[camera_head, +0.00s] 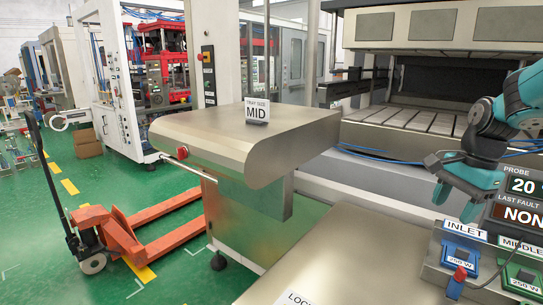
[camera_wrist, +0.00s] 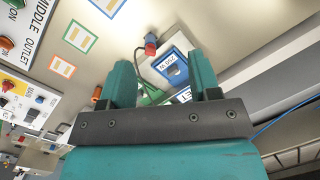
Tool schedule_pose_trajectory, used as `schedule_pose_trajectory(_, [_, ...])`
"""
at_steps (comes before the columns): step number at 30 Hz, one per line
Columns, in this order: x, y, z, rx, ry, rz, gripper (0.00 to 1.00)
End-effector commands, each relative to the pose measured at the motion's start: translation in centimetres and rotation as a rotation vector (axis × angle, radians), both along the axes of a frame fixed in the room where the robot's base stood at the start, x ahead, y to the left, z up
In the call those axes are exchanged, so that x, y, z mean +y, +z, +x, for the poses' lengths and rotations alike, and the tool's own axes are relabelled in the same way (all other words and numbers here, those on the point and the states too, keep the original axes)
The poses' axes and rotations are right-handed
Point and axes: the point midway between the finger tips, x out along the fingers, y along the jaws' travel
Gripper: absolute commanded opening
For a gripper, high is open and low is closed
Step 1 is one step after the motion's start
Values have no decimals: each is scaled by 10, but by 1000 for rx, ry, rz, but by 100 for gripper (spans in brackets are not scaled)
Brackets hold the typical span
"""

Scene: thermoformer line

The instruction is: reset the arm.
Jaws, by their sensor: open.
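My gripper (camera_head: 456,203) is at the right of the head view, at the end of my teal arm, above the metal bench with the INLET panel. In the wrist view my gripper (camera_wrist: 163,75) shows two teal fingers standing apart with nothing held between them. Beyond the gap are a blue-framed 250 W unit (camera_wrist: 171,66) and a red plug-like part (camera_wrist: 151,44) on a dark cable. The upper part of my arm is cut off by the right edge of the head view.
The INLET panel (camera_head: 464,228) and a probe display (camera_head: 523,187) stand close by my gripper. A metal table with a MID sign (camera_head: 257,111) is at the centre. An orange pallet truck (camera_head: 100,225) stands on the green floor at left. The thermoformer (camera_head: 440,60) is behind.

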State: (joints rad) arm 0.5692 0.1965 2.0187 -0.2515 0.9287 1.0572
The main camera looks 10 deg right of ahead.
Motion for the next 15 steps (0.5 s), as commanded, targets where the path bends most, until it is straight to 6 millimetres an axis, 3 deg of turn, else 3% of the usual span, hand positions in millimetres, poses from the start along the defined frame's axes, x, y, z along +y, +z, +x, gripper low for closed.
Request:
schedule_pose_trajectory(1, [43, 2, 0, -35, 192, -1, 57])
schedule_pose_trajectory(3, [99, 4, -8, -91, 484, 3, 57])
schedule_pose_trajectory(5, [146, 5, -22, -143, 741, 8, 57])
schedule_pose_trajectory(6, [174, 5, -35, -181, 910, 13, 57])
schedule_pose_trajectory(9, [234, 3, -75, -272, 1305, 29, 57])
schedule_pose_trajectory(12, [274, -1, -115, -357, 1626, 49, 57])
schedule_pose_trajectory(15, [295, -4, -146, -422, 1844, 65, 57])
